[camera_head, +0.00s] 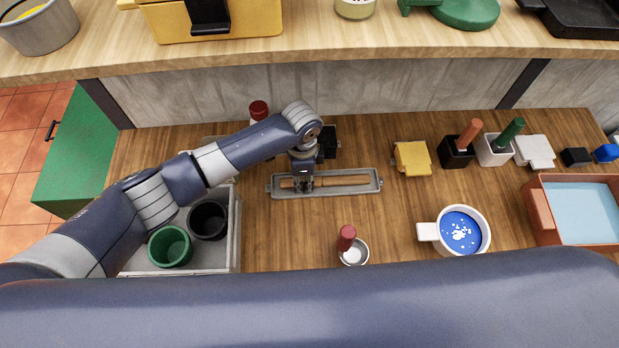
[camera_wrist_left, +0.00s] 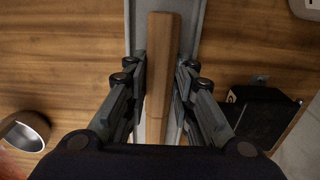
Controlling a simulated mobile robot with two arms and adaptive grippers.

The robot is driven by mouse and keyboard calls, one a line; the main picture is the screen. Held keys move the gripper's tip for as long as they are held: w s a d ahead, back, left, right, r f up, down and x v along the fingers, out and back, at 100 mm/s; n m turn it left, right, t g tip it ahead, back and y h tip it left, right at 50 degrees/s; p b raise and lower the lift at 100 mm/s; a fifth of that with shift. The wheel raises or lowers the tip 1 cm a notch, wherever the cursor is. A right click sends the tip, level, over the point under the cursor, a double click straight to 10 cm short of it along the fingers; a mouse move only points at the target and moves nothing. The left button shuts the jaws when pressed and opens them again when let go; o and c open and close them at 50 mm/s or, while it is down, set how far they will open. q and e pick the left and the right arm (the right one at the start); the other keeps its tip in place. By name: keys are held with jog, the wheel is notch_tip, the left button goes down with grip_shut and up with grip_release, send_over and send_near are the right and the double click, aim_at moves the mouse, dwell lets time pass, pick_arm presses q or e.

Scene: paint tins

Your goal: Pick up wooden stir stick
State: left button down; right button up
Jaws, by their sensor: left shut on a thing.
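The wooden stir stick (camera_head: 345,181) lies lengthwise in a narrow grey metal tray (camera_head: 376,187) on the wooden counter. In the left wrist view the stick (camera_wrist_left: 161,60) runs upright through the picture, inside the tray (camera_wrist_left: 194,14). My left gripper (camera_head: 302,187) reaches down to the left part of the tray. In the left wrist view its fingers (camera_wrist_left: 161,100) are on either side of the stick, shut on it. The stick's near end is hidden behind the gripper body. My right gripper is not in view.
A grey crate with a green cup (camera_head: 170,246) and a black cup (camera_head: 208,220) stands left. A raised shelf (camera_head: 330,62) runs behind.

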pick_arm(q)
jog(key=shift+r, duration=0.5)
jog(key=s+b, duration=0.1)
jog(key=s, duration=0.7)
notch_tip(320, 180, up, 14)
jog(key=shift+b, duration=0.4)
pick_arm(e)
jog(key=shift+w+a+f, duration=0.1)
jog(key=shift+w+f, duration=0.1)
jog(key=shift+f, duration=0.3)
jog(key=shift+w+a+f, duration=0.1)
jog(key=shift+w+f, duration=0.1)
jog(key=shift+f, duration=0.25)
